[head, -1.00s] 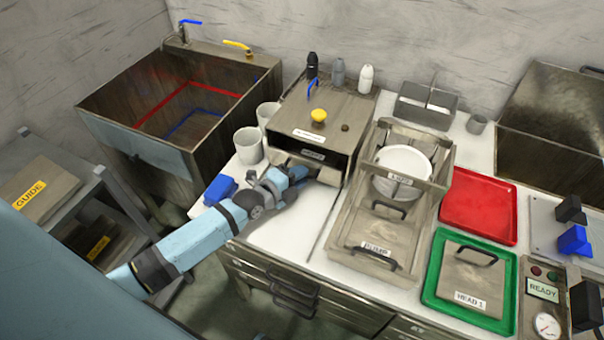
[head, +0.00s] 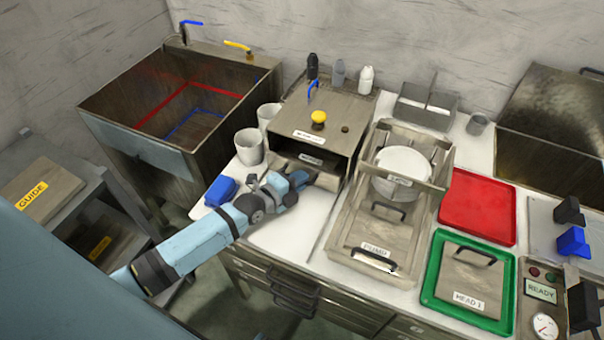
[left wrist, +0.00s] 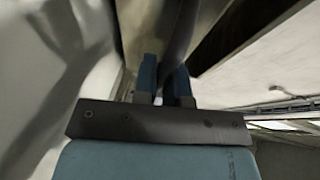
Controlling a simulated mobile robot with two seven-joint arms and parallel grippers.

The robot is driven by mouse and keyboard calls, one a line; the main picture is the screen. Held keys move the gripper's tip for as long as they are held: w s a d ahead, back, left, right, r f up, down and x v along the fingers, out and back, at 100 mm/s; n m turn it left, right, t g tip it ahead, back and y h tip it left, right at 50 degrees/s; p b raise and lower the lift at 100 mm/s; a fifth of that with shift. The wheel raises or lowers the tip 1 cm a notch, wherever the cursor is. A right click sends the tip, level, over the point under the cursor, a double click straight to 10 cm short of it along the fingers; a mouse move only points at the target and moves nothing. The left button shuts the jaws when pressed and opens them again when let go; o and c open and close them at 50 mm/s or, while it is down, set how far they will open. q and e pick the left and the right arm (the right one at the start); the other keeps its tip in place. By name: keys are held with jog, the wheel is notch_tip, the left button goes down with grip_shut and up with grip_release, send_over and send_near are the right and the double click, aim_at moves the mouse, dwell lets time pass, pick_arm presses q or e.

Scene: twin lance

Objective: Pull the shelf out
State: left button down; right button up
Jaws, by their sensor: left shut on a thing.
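The shelf (head: 326,178) sits in the open front of the metal box (head: 330,144) with the yellow knob, at the back of the white counter. Its front edge sticks out a little from the opening, and most of it is hidden inside. My left gripper (head: 304,176) is at the shelf's front. In the left wrist view my left gripper (left wrist: 164,80) has its blue fingers closed around a dark bar (left wrist: 180,35), which looks like the shelf's handle. The exact grip is hidden in the head view. My right gripper is out of view.
White cups (head: 249,147) and a blue block (head: 220,190) stand left of the box. A metal frame with a white round dish (head: 402,165) stands close on the right. The counter just in front of the box (head: 285,235) is clear.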

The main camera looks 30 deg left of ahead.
pick_arm(q)
jog(key=s+d+p, duration=0.1)
jog(key=s+p, duration=0.7)
jog(key=s, duration=1.4)
jog(key=shift+d, duration=0.2)
jog(key=shift+s+f, duration=0.1)
jog(key=c, duration=1.6)
grip_release()
jog(key=shift+o, duration=0.6)
jog(key=shift+s, duration=0.15)
